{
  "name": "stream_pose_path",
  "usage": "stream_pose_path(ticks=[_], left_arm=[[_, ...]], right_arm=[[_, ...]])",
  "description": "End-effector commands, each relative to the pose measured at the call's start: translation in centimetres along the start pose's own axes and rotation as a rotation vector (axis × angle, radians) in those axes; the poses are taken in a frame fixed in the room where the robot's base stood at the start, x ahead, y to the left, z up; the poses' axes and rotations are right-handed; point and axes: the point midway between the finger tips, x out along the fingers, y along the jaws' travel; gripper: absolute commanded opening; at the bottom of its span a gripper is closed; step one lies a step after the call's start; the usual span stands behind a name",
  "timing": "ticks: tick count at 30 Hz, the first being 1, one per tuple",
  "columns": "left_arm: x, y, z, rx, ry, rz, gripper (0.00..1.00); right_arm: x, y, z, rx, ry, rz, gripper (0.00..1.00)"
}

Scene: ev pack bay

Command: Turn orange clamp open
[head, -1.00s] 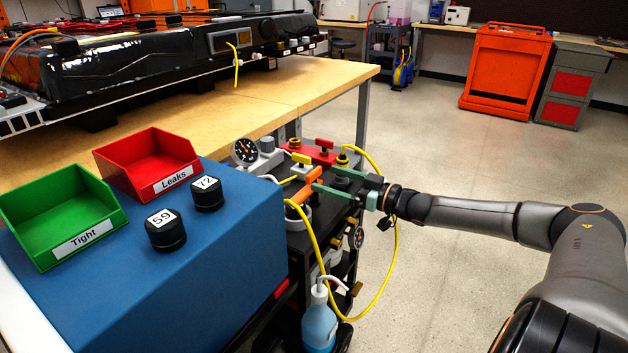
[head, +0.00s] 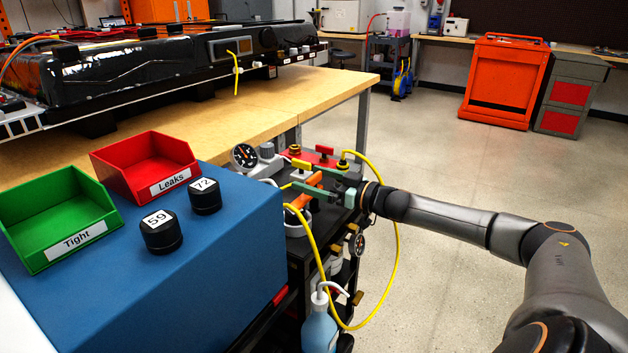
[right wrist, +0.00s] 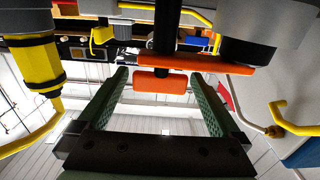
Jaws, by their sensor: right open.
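The orange clamp (head: 300,198) stands on the black cart, its handle slanting up to the right in the head view. My right gripper (head: 306,178) has two green fingers and reaches in from the right, open, with one finger on each side of the handle. In the right wrist view the orange clamp (right wrist: 163,84) shows as a bar with its near end between the open fingers of the right gripper (right wrist: 163,76). Gaps show on both sides of that end. The clamp's base is partly hidden in the head view. My left gripper is not in view.
A yellow hose (head: 396,265) loops beside the cart under my right arm. A gauge (head: 244,156), a red valve handle (head: 324,150) and a spray bottle (head: 319,328) are close by. The blue case (head: 220,270) with bins stands left. Floor to the right is clear.

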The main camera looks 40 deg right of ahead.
Motion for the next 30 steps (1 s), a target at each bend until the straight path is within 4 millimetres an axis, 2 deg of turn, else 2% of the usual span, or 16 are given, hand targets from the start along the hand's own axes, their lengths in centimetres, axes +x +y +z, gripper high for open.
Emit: stream_pose_path(ticks=[5,30], left_arm=[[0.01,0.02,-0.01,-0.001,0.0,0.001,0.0],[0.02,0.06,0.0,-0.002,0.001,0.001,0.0]], right_arm=[[-0.01,-0.01,0.03,0.0,-0.001,0.0,1.0],[-0.02,-0.06,0.05,-0.001,-0.001,-0.002,0.07]])
